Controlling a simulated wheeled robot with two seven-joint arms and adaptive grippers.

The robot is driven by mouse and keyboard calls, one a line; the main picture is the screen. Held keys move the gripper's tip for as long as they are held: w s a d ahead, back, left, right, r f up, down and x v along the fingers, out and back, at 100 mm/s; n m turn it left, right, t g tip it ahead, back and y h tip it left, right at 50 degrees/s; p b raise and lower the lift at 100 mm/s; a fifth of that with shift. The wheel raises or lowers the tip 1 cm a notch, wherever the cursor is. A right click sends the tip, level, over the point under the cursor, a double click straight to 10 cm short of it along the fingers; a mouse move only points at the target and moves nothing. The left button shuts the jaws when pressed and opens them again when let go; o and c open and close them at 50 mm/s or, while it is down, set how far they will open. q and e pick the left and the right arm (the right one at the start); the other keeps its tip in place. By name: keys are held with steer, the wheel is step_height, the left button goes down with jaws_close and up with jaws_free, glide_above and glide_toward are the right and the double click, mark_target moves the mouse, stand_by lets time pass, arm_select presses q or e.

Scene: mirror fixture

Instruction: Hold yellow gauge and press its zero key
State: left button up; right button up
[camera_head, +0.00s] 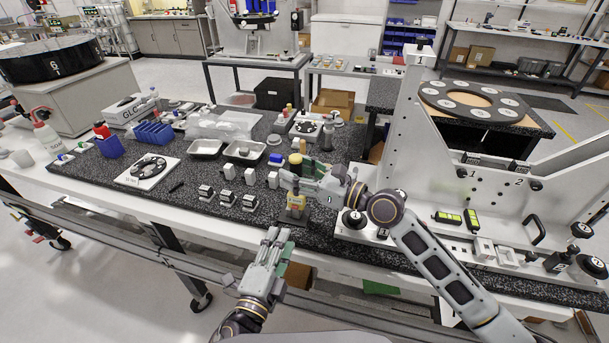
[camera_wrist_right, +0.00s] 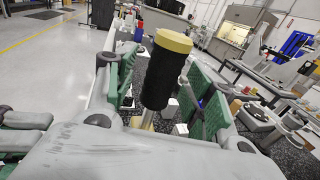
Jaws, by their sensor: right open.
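The yellow gauge (camera_head: 296,201) stands upright near the table's front edge, on a small dark base. A black cylinder with a yellow cap (camera_head: 295,158) rises above it; whether the two are one piece is partly hidden by my right gripper (camera_head: 299,178). In the right wrist view the black cylinder (camera_wrist_right: 163,75) stands between the green finger pads, with gaps on both sides. My right gripper is open around it. My left gripper (camera_head: 276,238) is in front of the table edge, below the gauge, pointing up toward it. Its finger opening is unclear. The zero key cannot be made out.
Several small white-and-black blocks (camera_head: 227,199) stand left of the gauge. Metal trays (camera_head: 243,152) and a white plate with a black disc (camera_head: 148,171) lie farther back. The tall white mirror fixture (camera_head: 470,165) rises on the right, with black-and-yellow devices (camera_head: 447,217) on its base.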

steer(key=shift+w+a, duration=0.1)
steer(key=shift+a, duration=0.1)
jaws_close()
stand_by(0.4)
stand_by(0.7)
arm_select(q)
jaws_close()
stand_by(1.1)
